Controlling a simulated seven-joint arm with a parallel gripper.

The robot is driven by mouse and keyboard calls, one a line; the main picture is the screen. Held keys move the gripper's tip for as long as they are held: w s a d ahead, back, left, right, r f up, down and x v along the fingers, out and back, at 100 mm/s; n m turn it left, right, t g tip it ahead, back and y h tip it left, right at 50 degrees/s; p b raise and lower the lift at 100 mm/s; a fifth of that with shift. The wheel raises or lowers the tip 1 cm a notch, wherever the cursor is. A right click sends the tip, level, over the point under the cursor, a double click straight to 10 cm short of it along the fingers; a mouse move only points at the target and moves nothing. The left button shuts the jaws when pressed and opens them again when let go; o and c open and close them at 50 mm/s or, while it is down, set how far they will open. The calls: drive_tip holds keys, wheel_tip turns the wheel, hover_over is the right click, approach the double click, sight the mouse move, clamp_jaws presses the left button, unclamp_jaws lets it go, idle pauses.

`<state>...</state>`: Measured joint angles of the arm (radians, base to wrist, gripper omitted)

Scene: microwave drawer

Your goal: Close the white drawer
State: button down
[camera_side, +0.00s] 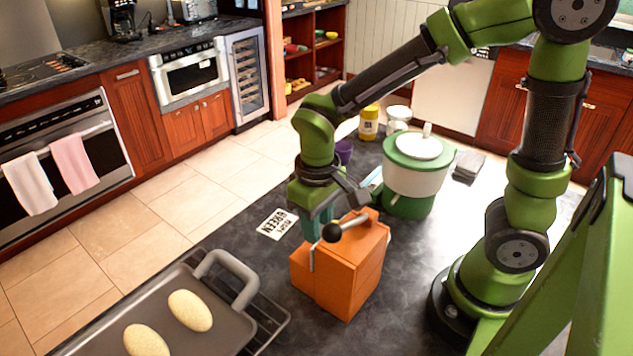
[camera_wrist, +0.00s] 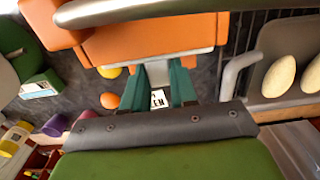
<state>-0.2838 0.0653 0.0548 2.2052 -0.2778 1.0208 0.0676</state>
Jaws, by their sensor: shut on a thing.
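An orange cabinet (camera_side: 360,262) stands on the dark table, and its orange body also fills the upper middle of the wrist view (camera_wrist: 150,36). A pale grey-white strip (camera_wrist: 150,57), seemingly part of the white drawer, shows at the cabinet's near edge in the wrist view. The drawer's front and how far it stands out are not clear. My gripper (camera_side: 318,232) points down at the far left side of the cabinet. In the wrist view its teal fingers (camera_wrist: 162,72) reach the pale strip and are shut on it, with a gap between them.
A tray (camera_side: 225,330) with pale oval items lies left of the cabinet. A green and white pot (camera_side: 415,175) stands behind right, with a yellow jar (camera_side: 369,123) beyond. A printed card (camera_side: 277,224) lies left. Yellow (camera_wrist: 110,72) and orange (camera_wrist: 110,100) round items lie near the fingers.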

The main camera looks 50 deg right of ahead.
drive_tip(key=shift+s, duration=0.45)
drive_tip(key=c, duration=0.9)
unclamp_jaws()
wheel_tip(320, 180, up, 17)
